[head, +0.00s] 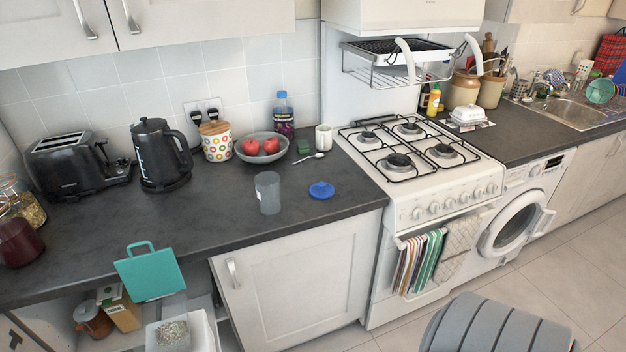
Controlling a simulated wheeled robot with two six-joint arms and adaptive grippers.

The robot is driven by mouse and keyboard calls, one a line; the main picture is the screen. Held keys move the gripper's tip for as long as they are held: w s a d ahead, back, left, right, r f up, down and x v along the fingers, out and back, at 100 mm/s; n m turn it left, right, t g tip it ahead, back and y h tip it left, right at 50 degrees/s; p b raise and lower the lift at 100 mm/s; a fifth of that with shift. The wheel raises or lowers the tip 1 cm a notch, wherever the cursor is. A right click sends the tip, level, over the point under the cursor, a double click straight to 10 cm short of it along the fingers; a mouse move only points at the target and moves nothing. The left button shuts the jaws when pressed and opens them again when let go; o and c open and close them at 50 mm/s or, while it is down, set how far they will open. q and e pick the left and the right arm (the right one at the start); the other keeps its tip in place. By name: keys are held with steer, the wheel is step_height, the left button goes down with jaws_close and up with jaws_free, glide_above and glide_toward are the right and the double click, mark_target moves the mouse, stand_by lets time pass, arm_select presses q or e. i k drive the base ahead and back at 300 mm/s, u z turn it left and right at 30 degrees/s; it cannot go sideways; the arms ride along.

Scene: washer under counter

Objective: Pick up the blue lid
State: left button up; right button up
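The blue lid (321,190) lies flat on the dark countertop (225,228), left of the stove and close to the counter's front edge. It is round and nothing covers it. A grey translucent cup or container (268,193) stands upright to its left, apart from it. A white spoon (309,157) lies behind the lid. Neither of my grippers shows in the head view, so their distance to the lid cannot be seen.
A bowl of red fruit (250,160), a white mug (323,137) and a bottle (283,115) stand behind. The stove (420,165) is to the right. The counter around the lid is mostly clear.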

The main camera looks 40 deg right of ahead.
mark_target(322, 190)
steer(key=u, duration=0.1)
steer(key=i, duration=0.4)
steer(key=z, duration=1.9)
